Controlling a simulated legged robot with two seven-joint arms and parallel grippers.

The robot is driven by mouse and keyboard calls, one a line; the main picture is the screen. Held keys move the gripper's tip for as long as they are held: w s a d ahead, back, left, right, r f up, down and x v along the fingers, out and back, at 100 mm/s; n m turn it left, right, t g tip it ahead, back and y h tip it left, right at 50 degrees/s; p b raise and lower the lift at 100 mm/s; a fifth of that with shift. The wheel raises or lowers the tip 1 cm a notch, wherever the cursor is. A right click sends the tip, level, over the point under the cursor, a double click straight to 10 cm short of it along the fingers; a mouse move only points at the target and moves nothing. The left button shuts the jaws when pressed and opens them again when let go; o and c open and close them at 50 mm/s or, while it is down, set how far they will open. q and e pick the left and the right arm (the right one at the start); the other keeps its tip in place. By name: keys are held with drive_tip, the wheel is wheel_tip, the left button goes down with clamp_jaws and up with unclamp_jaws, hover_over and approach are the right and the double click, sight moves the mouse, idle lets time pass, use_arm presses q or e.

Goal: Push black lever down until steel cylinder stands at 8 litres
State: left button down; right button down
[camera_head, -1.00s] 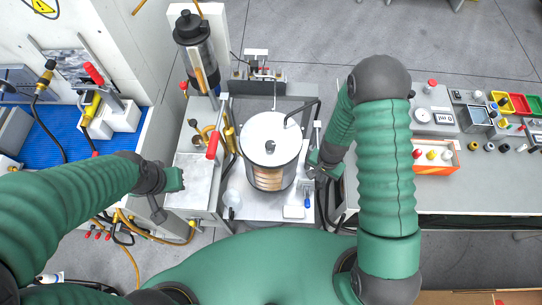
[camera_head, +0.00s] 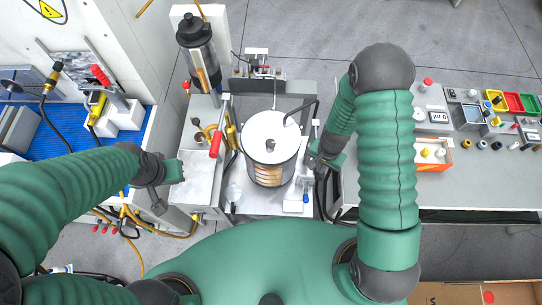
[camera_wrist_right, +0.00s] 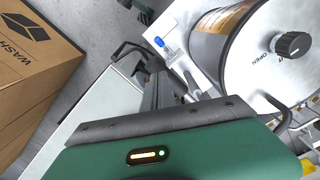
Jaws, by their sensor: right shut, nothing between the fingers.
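The steel cylinder (camera_head: 270,175) stands upright in the middle of the bench, with a pale round lid and a dark knob. Its lid also fills the upper right of the right wrist view (camera_wrist_right: 265,60). A thin black bent lever (camera_head: 304,111) reaches from above the lid to the right. My right gripper (camera_head: 313,162) is shut and empty, low beside the cylinder's right side; its grey fingers show in the right wrist view (camera_wrist_right: 160,92). I cannot tell whether it touches anything. My left gripper (camera_head: 180,171) hangs at the left, away from the cylinder; its jaws are unclear.
A red-handled lever (camera_head: 215,144) stands left of the cylinder. A clear vessel with black cap (camera_head: 199,55) is behind it. The right table (camera_head: 465,185) carries a small display (camera_head: 439,117), coloured bins and several small parts. A cardboard box (camera_wrist_right: 35,65) is in the right wrist view.

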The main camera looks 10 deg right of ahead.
wheel_tip(320, 180, down, 12)
drive_tip(key=b, duration=1)
wheel_tip(320, 180, up, 12)
drive_tip(key=p, duration=1)
drive_tip(key=shift+r+p, duration=0.2)
drive_tip(key=shift+p, duration=0.2)
drive_tip(key=shift+f, duration=0.1)
